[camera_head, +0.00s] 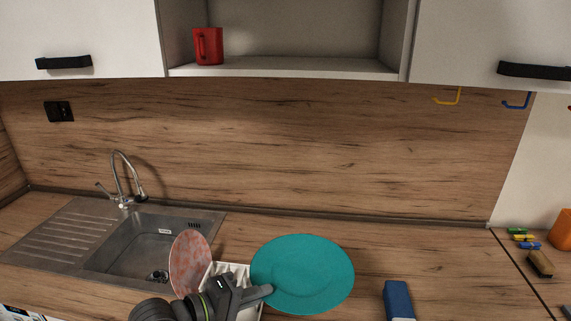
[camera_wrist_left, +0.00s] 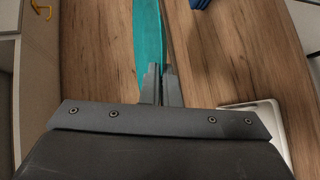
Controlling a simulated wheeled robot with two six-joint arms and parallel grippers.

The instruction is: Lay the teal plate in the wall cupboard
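The teal plate (camera_head: 310,270) is tilted with its face towards the head camera, in front of the counter right of the dish rack. My left gripper (camera_head: 262,292) is shut on its left edge. In the left wrist view the teal plate (camera_wrist_left: 149,35) shows nearly edge-on, running up from the closed fingers (camera_wrist_left: 160,85). The wall cupboard (camera_head: 290,70) is an open white compartment at the top, with a red mug (camera_head: 208,46) at the left of its shelf and bare shelf to the right. My right gripper is not in view.
A white dish rack (camera_head: 238,270) holds a pink speckled plate (camera_head: 190,264) beside the sink (camera_head: 145,245) and tap (camera_head: 122,175). A blue item (camera_head: 398,300) stands on the counter at right. Closed cupboard doors with black handles (camera_head: 64,62) flank the open compartment.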

